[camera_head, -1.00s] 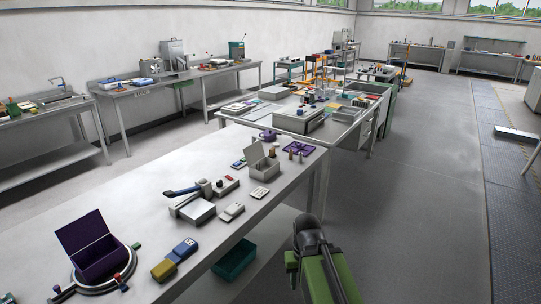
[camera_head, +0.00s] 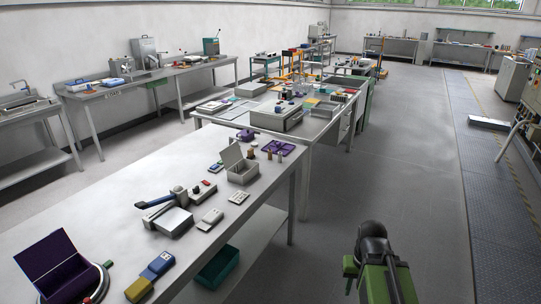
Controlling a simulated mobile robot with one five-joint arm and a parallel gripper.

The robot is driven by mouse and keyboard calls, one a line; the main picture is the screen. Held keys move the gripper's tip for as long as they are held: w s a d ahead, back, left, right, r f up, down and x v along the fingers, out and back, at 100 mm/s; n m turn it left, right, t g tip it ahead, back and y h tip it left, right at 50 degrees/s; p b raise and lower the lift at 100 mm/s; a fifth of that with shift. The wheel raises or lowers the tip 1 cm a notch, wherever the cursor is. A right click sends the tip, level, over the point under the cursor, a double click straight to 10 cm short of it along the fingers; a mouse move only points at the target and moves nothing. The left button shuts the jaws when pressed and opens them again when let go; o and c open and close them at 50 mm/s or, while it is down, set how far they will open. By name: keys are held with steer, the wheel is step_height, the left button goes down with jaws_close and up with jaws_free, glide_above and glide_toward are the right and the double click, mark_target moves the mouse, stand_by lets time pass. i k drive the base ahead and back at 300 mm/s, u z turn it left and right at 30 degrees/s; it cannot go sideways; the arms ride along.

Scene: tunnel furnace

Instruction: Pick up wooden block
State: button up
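Two small upright wooden-coloured pieces stand on the near workbench beside the open grey box, one (camera_head: 270,152) slightly left of the other (camera_head: 279,155). They are too small to tell whether one is the wooden block. My arm shows at the bottom right, green with a dark rounded end (camera_head: 372,240), over the floor right of the bench and well apart from these pieces. Gripper fingers cannot be made out, and nothing held is visible.
A teal bin (camera_head: 217,266) sits below. The floor (camera_head: 410,170) to the right is clear.

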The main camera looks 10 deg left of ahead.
mark_target(250, 152)
steer(key=z, duration=1.45)
steer(key=k, duration=1.85)
steer(key=u, duration=1.65)
steer(key=i, duration=0.9)
steer(key=u, duration=0.15)
steer(key=k, duration=0.85)
steer(key=z, duration=0.15)
steer(key=i, duration=0.75)
steer(key=u, duration=0.05)
